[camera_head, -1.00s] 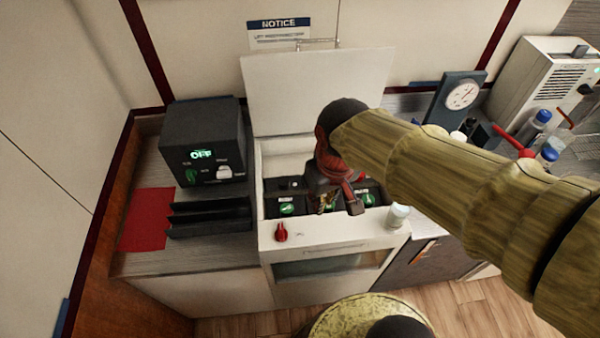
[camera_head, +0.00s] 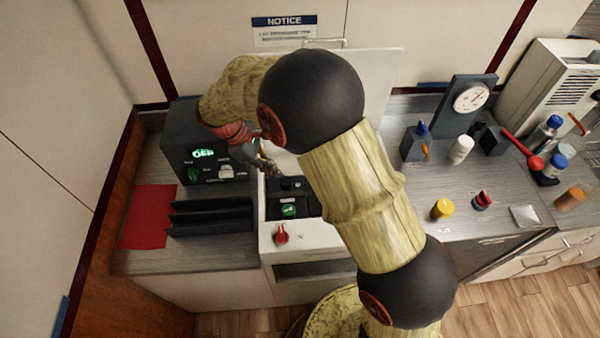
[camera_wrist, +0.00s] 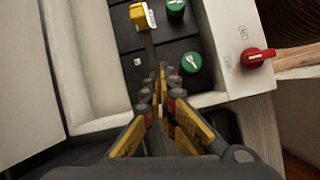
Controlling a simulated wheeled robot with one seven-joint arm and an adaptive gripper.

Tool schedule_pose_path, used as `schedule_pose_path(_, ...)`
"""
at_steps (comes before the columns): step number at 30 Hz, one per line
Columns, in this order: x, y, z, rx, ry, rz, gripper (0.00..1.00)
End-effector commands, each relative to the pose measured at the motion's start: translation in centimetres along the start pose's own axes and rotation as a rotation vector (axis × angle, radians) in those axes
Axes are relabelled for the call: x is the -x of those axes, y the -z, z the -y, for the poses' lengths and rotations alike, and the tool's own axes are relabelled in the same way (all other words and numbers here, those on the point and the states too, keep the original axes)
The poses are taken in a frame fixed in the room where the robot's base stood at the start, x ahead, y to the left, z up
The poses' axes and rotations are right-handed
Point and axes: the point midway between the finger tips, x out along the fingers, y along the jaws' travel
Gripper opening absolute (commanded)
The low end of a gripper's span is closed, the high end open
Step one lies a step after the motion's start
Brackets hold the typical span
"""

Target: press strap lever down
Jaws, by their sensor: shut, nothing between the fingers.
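My gripper (camera_head: 268,168) hangs at the left back edge of the open white bay (camera_head: 262,228), right of the dark box with the OFF display. In the wrist view its fingertips (camera_wrist: 162,72) are together, empty, over the near edge of dark modules (camera_wrist: 160,62). A yellow-topped lever (camera_wrist: 142,16) stands beyond the tips, upper left. Green round knobs (camera_wrist: 191,62) sit to their right. I cannot tell which part is the strap lever. My arm hides the right part of the bay in the head view.
A red knob (camera_head: 281,236) is on the bay's front. The raised lid (camera_head: 385,75) is behind. A red-handled lever (camera_head: 522,150) and bottles stand on the right counter.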

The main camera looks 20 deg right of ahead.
Motion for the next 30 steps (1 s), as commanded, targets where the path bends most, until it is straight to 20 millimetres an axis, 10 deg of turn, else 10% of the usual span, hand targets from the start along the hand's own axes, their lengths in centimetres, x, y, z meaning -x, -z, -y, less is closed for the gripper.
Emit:
schedule_pose_path(20, 2.0, -1.3, -2.1, 0.210, -0.037, 0.048, 0.00)
schedule_pose_path(30, -1.9, -1.5, -2.3, 0.208, -0.035, 0.050, 0.00)
